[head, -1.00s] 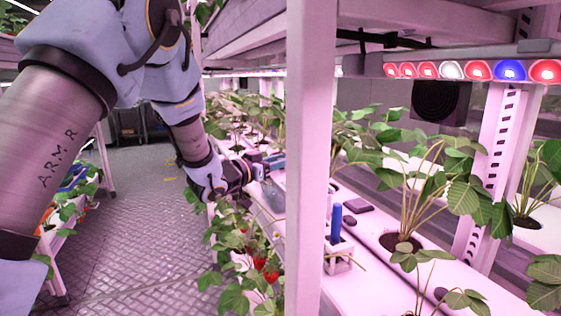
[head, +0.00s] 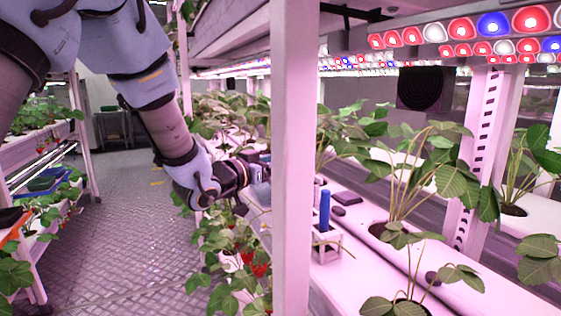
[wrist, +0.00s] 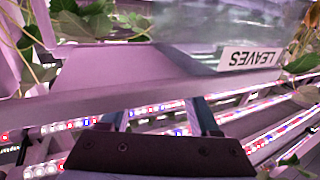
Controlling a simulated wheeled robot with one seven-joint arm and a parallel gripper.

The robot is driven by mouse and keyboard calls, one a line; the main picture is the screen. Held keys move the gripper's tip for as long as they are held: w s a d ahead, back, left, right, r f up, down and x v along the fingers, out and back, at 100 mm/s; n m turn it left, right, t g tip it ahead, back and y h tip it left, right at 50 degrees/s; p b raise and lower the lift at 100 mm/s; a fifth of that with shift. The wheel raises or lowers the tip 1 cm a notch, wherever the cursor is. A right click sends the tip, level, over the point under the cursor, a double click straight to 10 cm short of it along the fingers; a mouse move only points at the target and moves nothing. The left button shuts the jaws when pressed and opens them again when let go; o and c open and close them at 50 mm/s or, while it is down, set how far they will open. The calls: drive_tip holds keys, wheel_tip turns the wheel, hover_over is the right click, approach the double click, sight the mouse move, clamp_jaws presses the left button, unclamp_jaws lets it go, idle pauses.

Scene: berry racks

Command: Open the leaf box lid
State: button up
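The leaf box (wrist: 190,28) is at the top of the wrist view, with a clear wall and a white label (wrist: 250,58) reading LEAVES upside down. Whether its lid is open or closed I cannot tell. My gripper (wrist: 160,113) shows at the bottom of the wrist view, with two bluish fingers set apart and nothing between them. A shelf rail lies between the fingers and the box in that picture, and I see no contact. In the head view my gripper (head: 264,168) is beside the white post, which partly hides its tips.
The white upright post (head: 292,170) stands in front of the shelf. A small white holder with a blue-handled tool (head: 325,210) sits on the shelf right of it. Strawberry plants with red fruit (head: 260,268) hang below my gripper. The aisle floor (head: 135,220) at left is clear.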

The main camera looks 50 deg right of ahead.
drive_tip(key=a+b, duration=0.3)
drive_tip(key=a, duration=0.7)
drive_tip(key=shift+s+a, duration=0.15)
drive_tip(key=shift+a, duration=0.25)
